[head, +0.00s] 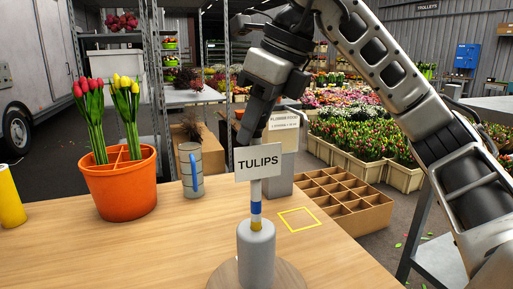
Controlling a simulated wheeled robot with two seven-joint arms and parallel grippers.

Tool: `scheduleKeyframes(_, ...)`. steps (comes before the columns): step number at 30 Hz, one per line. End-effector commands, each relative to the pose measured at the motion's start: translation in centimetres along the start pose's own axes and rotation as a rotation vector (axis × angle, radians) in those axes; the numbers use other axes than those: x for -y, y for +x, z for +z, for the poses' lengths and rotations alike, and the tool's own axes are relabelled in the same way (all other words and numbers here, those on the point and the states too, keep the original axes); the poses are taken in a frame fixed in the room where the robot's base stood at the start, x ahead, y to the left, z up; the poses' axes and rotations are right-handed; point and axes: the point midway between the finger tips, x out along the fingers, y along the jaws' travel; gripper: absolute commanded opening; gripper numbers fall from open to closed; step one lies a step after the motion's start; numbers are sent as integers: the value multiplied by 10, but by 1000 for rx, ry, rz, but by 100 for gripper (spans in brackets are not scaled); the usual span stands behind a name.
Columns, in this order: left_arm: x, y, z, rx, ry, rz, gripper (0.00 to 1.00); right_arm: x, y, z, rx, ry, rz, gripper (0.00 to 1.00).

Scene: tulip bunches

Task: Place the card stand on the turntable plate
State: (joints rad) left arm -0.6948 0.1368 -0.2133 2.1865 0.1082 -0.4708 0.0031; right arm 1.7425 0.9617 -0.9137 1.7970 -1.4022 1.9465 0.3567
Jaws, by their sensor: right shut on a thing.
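The card stand carries a white card (257,162) reading "TULIPS" on a thin post with a blue band, above a grey cylindrical base (256,255). My right gripper (252,135) comes down from above and is shut on the card stand's upper part, just above the card. Its fingertips are partly hidden by the card. The round wooden turntable plate (289,277) lies at the bottom edge of the view, partly cut off. The grey base appears upright over the plate; I cannot tell whether it touches. My left gripper is not in view.
An orange bucket (122,190) with red and yellow tulips stands at left on the wooden table (150,250). A yellow square outline (299,219) and a divided box (345,200) lie right.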

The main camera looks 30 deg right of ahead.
Motion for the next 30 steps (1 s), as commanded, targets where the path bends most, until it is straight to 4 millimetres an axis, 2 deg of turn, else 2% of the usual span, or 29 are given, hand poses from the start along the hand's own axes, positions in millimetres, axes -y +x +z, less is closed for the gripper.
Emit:
scheduleKeyframes(4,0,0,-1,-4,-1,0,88,10,11,-3,-1,3,-2,0)
scheduleKeyframes(10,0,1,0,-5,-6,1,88,9,33,-13,-1,2,-2,0)
scheduleKeyframes(18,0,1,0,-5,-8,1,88,8,38,-14,0,1,-1,0)
scheduleKeyframes(19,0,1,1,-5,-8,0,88,8,39,-15,-3,1,0,31)
scheduleKeyframes(21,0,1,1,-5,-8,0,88,8,39,-15,-3,1,0,50)
scheduleKeyframes(30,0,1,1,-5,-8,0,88,8,37,-14,-2,1,-1,50)
